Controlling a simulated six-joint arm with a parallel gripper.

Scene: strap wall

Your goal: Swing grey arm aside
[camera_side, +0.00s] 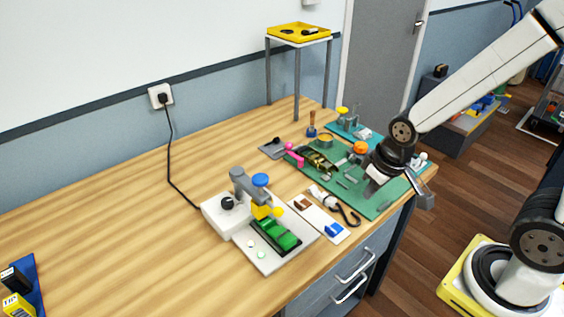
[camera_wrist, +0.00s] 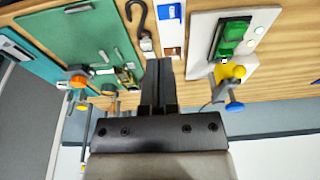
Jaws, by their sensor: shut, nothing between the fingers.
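The grey arm (camera_side: 247,187) stands on a white box (camera_side: 222,212) with a black knob. A blue knob (camera_side: 261,180) tops its outer end, and yellow parts (camera_side: 264,210) sit beneath it. In the wrist view the grey arm (camera_wrist: 219,91) is right of my gripper (camera_wrist: 159,64), partly visible beside the blue knob (camera_wrist: 234,107). My gripper is shut and empty, apart from the grey arm. In the side view it is over the green mat's side, its fingertips unclear.
A green mat (camera_side: 377,207) with several small parts lies to the right. A white card (camera_side: 303,213) with a blue piece and a black hook (camera_side: 349,214) lie between mat and plate. A black cable runs from the box to a wall socket (camera_side: 160,96). The table's left is mostly clear.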

